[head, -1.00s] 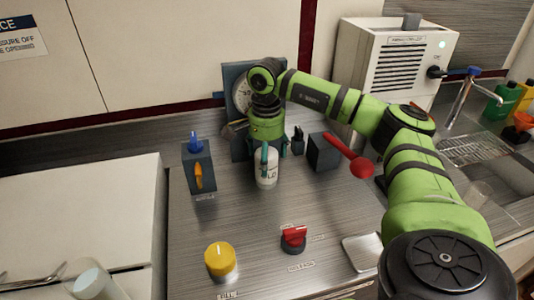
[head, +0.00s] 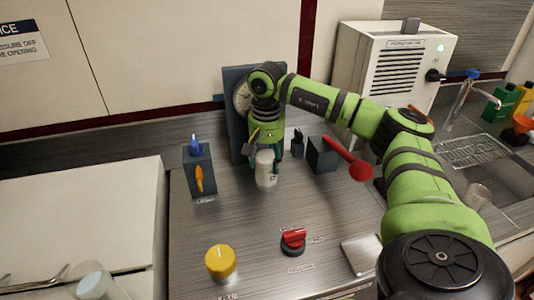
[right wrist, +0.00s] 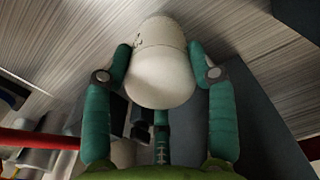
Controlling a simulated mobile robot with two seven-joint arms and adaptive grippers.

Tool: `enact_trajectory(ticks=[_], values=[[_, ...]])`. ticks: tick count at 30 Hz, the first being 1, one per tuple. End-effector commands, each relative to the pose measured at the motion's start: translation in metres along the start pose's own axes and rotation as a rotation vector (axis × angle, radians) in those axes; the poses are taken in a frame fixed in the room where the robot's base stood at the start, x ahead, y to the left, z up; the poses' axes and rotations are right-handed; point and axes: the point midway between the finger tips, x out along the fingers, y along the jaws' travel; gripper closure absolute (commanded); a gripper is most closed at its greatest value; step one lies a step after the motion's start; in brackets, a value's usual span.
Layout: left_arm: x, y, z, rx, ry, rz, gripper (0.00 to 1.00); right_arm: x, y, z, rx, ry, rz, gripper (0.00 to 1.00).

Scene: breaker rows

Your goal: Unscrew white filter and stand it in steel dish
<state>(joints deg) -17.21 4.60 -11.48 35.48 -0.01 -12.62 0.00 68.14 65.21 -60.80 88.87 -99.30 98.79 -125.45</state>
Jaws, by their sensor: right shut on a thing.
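The white filter (head: 265,172) is a pale canister below my right gripper (head: 264,152), in front of the dark upright panel. In the right wrist view my right gripper (right wrist: 164,70) has its teal fingers closed on both sides of the filter (right wrist: 160,80). I cannot tell whether the filter is still joined to its mount. A flat square steel piece (head: 361,253), which looks like the steel dish, lies on the counter at the front right, beside my right arm. My left gripper is not in view.
A red-knobbed lever (head: 348,160) on a dark block stands right of the filter. A dark box with blue and orange handles (head: 199,172) stands left. A yellow knob (head: 220,261) and a red knob (head: 293,240) sit in front. The counter between them is clear.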

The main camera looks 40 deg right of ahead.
Motion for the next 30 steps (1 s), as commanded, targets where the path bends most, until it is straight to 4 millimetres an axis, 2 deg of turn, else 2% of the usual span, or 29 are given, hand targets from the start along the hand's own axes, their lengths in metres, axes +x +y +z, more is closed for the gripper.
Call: enact_trajectory(ticks=[12,16,22,23,24,25,30], values=[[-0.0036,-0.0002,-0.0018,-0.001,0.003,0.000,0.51,0.0022,0.0002,0.0012,-0.622,-0.006,0.003,0.71],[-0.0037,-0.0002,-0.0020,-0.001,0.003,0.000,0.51,0.0025,0.0002,0.0013,-0.712,-0.007,0.002,0.71],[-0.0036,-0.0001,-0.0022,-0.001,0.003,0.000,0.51,0.0027,0.0002,0.0015,-0.723,-0.007,0.002,0.71],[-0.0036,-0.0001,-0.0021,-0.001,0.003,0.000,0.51,0.0027,0.0002,0.0015,-0.723,-0.007,0.002,0.39],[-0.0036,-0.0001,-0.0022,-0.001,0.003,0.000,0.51,0.0027,0.0002,0.0015,-0.722,-0.007,0.002,0.26],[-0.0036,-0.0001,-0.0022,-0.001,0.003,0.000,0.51,0.0026,0.0002,0.0015,-0.722,-0.007,0.002,0.23],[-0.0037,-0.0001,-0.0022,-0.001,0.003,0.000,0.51,0.0016,0.0001,0.0009,-0.720,-0.004,0.001,0.23]])
